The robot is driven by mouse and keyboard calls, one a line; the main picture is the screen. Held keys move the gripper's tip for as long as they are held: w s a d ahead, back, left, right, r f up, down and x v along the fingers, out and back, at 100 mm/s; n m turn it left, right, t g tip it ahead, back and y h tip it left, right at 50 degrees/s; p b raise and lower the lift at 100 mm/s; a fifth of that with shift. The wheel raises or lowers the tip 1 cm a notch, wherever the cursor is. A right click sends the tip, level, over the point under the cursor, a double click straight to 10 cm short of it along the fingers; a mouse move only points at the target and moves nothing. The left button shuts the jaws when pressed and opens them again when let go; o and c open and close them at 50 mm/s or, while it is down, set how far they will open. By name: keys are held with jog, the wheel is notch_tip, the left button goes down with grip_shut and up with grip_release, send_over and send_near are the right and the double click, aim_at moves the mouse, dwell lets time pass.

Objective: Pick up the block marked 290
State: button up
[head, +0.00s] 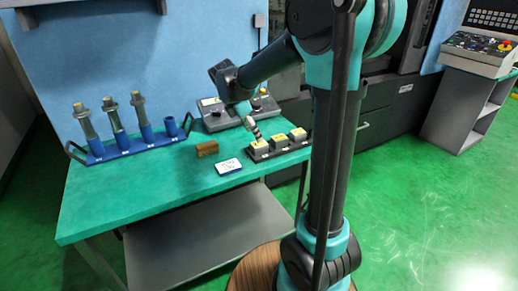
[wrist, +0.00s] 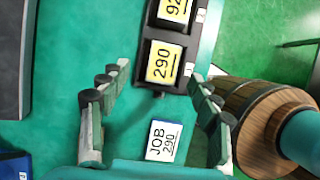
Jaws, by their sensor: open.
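The block marked 290 (wrist: 163,62) has a yellow label and sits in the near end slot of a black tray (wrist: 151,88) in the wrist view. In the head view it appears to be the leftmost block (head: 257,145), though its number is too small to read there. A white card reading JOB 290 (wrist: 166,141) lies flat on the table beside the tray; it also shows in the head view (head: 229,167). My gripper (wrist: 158,84) is open and empty above the table, its fingers on either side of the view of the block, with no contact visible.
Another labelled block (wrist: 174,10) sits beside it, partly cut off; the head view shows three blocks in the tray. A brown block (head: 207,148) lies left of the tray. A blue rack (head: 130,148) with tool holders and a grey control panel (head: 222,121) stand behind.

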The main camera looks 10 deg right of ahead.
aim_at(259, 148)
jog(key=x, duration=0.5)
jog(key=shift+s, duration=0.3)
grip_shut()
